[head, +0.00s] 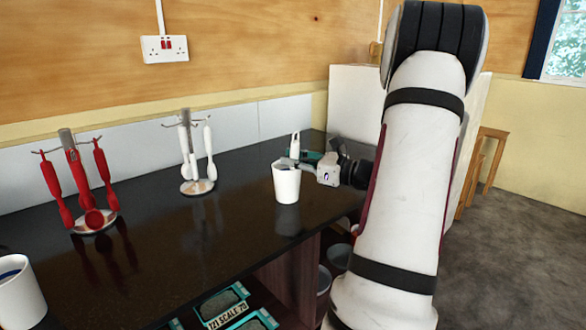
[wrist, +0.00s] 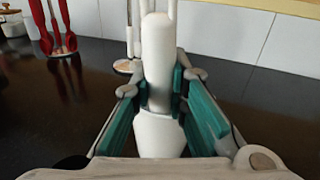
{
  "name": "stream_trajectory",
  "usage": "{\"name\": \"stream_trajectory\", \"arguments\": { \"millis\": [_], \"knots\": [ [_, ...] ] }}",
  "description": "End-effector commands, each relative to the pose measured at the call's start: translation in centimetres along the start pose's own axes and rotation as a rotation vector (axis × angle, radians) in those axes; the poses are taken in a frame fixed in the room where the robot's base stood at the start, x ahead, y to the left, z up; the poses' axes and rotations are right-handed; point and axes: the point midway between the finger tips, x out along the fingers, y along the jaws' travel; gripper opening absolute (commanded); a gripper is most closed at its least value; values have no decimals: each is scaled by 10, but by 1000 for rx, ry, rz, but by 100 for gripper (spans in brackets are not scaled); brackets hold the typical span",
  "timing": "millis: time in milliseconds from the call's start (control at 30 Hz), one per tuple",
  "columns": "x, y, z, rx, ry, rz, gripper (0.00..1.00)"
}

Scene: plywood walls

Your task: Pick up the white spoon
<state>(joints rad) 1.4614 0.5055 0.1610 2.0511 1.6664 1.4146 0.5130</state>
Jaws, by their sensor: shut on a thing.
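A white spoon (head: 295,144) stands roughly upright in my gripper (head: 304,157), above the black worktop. In the wrist view the white spoon (wrist: 157,55) is between the two teal-padded fingers (wrist: 160,98), which are shut on it. A white shape shows below the fingers there; I cannot tell whether it is the spoon's lower part. In the head view a white cup (head: 286,184) stands in front of the gripper and hides what is below it. I cannot tell whether they touch.
A stand (head: 197,187) with white utensils is to the left of the cup, and one with red utensils (head: 94,222) is farther left. Another white cup (head: 18,295) is at the near left. The worktop (head: 175,245) between them is clear. A wall is behind.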

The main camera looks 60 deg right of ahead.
Motion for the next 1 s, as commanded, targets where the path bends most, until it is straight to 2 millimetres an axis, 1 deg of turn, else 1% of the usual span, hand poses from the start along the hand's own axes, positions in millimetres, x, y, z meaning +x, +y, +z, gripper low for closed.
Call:
{"name": "stream_trajectory", "arguments": {
  "millis": [167,267,467,767,1000],
  "knots": [
    [0,0,1,-1,0,0,0],
    [0,0,6,-2,0,0,0],
    [0,-2,28,-4,-1,0,0],
    [0,-5,83,-5,-1,0,0],
    [0,-8,132,-6,0,1,0]
  ]
}}
